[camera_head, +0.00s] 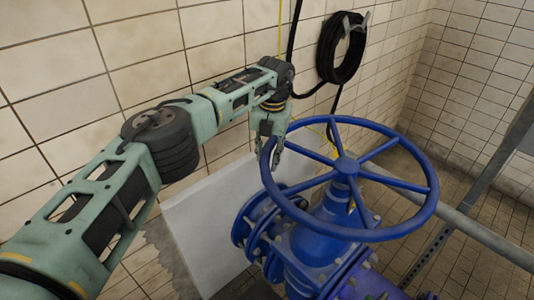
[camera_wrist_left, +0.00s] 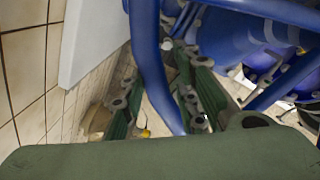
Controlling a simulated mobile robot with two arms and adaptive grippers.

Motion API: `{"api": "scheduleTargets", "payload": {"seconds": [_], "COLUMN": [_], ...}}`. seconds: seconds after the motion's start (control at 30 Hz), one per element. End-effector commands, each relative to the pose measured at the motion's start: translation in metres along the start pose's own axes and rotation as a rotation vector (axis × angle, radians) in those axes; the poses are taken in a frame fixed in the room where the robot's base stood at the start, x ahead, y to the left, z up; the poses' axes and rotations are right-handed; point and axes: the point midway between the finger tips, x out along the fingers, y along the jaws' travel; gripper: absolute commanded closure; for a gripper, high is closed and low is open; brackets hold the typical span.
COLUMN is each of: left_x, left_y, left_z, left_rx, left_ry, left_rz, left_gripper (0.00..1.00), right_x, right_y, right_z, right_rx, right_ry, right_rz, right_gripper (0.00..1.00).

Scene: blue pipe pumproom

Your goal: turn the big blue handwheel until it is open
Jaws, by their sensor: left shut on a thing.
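The big blue handwheel (camera_head: 400,230) lies nearly level on top of a blue valve (camera_head: 322,240). Its spokes meet at a raised hub (camera_head: 346,165). My left gripper (camera_head: 271,152) comes down on the wheel's rim at the left side and is shut on it. In the left wrist view the blue rim (camera_wrist_left: 150,70) passes between the two green fingers of the gripper (camera_wrist_left: 160,95). The far fingertips are partly hidden by the rim in the head view. My right gripper is in neither view.
A coiled black hose (camera_head: 341,48) hangs on the tiled wall behind the wheel. A white panel (camera_head: 208,225) stands left of the valve. A grey pipe (camera_head: 455,218) runs past on the right, with a metal rail (camera_head: 490,175) beside it.

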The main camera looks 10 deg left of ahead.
Motion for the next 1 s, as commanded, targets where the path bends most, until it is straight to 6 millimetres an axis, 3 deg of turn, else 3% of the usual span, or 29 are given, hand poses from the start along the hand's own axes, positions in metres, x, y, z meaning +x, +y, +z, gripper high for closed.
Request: {"api": "scheduleTargets", "payload": {"seconds": [0.1,0.13,0.27,0.83,1.0], "left_x": [0.005,0.005,0.005,0.001,-0.012], "left_y": [0.005,0.005,0.005,0.001,0.001], "left_z": [-0.004,-0.004,-0.004,-0.002,-0.001], "left_rx": [0.003,0.003,0.002,0.002,0.002], "left_ry": [0.018,0.018,0.017,0.009,0.006], "left_rz": [0.011,0.01,0.009,0.003,0.002], "left_gripper": [1.0,0.71,0.59,0.58,0.58], "right_x": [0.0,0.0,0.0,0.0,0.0], "right_y": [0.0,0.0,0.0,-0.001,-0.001], "right_z": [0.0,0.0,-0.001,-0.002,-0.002], "right_rx": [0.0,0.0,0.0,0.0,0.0], "right_ry": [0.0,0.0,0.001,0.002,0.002], "right_rz": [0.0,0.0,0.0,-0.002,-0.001], "right_gripper": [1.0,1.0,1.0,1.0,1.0]}}
